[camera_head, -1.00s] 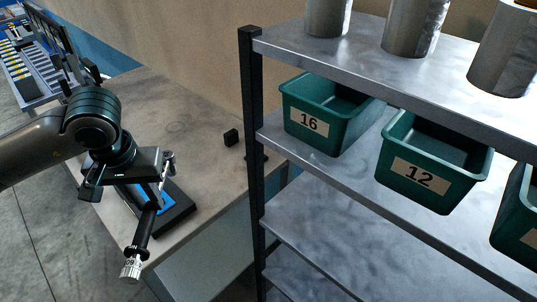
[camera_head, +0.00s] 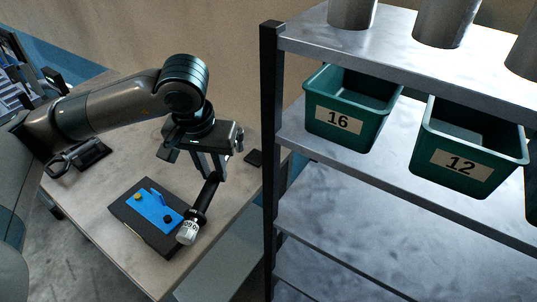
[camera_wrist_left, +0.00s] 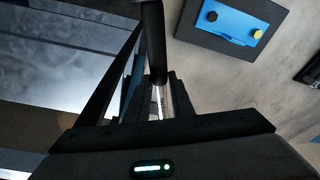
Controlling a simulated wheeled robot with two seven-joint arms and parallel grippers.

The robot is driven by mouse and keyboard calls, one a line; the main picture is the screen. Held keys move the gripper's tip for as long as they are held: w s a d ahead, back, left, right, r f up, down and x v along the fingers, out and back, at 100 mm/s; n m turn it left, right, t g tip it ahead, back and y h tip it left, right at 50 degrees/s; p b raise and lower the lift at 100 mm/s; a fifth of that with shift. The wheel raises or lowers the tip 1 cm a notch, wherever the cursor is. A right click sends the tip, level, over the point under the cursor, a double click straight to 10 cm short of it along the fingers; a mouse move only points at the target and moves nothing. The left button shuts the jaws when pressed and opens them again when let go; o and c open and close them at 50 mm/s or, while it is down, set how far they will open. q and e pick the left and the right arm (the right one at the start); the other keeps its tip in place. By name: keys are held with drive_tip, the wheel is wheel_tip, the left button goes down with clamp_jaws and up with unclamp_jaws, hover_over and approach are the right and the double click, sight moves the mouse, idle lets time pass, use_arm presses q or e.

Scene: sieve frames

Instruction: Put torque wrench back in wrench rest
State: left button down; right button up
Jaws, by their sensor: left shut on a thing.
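My left gripper (camera_head: 210,172) is shut on the torque wrench (camera_head: 204,200), a black bar with a collar and a silver marked end (camera_head: 188,232). The wrench hangs tilted above the bench, its silver end toward the camera. In the left wrist view the dark wrench shaft (camera_wrist_left: 153,45) runs up from between the fingers (camera_wrist_left: 158,98). A black board (camera_head: 133,213) with a blue plate (camera_head: 153,207) and small knobs lies left of the wrench. A black holder (camera_head: 85,157) stands farther left on the bench. I cannot tell which is the wrench rest. My right gripper is out of view.
A metal shelf rack (camera_head: 270,130) stands to the right, with green bins marked 16 (camera_head: 338,120) and 12 (camera_head: 460,162) and metal cylinders on top. A small black block (camera_head: 254,157) lies near the bench's right edge. The bench (camera_head: 85,210) is clear around the board.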

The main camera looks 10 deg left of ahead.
use_arm(q)
drive_tip(key=shift+w+d, duration=0.2)
drive_tip(key=shift+r, duration=0.1)
